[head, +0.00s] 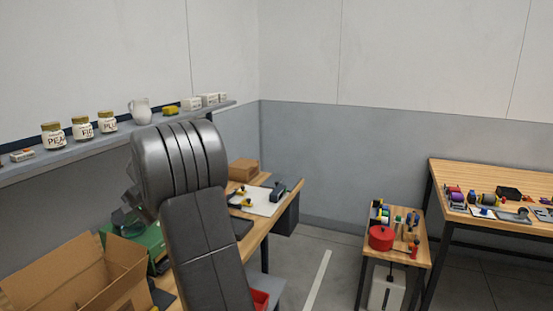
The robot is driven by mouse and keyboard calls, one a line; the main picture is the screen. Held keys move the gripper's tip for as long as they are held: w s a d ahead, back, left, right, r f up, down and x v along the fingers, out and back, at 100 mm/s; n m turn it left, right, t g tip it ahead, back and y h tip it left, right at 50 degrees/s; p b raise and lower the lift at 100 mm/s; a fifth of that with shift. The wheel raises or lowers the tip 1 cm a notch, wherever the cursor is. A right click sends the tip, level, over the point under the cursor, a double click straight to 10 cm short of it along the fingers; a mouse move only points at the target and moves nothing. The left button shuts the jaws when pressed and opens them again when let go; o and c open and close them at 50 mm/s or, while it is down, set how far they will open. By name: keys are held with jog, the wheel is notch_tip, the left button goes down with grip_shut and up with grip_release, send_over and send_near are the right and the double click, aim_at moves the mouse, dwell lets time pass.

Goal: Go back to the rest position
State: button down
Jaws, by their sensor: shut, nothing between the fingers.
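My arm rises in front of the camera, with a dark grey rounded joint at its top and a broad link running down to the bottom edge. It covers part of the workbench (256,238) behind it. My gripper cannot be made out in the head view; its fingers are out of sight or hidden behind the arm.
A wall shelf (75,152) with jars (82,128), a white jug (140,111) and small boxes runs close behind my arm. An open cardboard box (120,268) stands at lower left. A small table (416,256) bears a red pot (381,238). Floor shows between the tables.

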notch_tip(320, 180, up, 7)
jog(key=w, duration=0.1)
notch_tip(320, 180, down, 13)
jog(key=a, duration=0.3)
jog(key=s+d+f+y+b, duration=0.1)
jog(key=s+d+f+b, duration=0.15)
jog(key=d, duration=0.35)
jog(key=s+d+f+b, duration=0.2)
jog(key=s+d+b, duration=0.15)
jog(key=d, duration=0.35)
jog(key=d+f+b+v, duration=0.1)
jog(key=f+b+v, duration=0.1)
jog(key=v, duration=0.8)
jog(key=shift+s+d+r+t, duration=0.2)
jog(key=shift+s+d+t, duration=0.15)
jog(key=shift+s, duration=0.1)
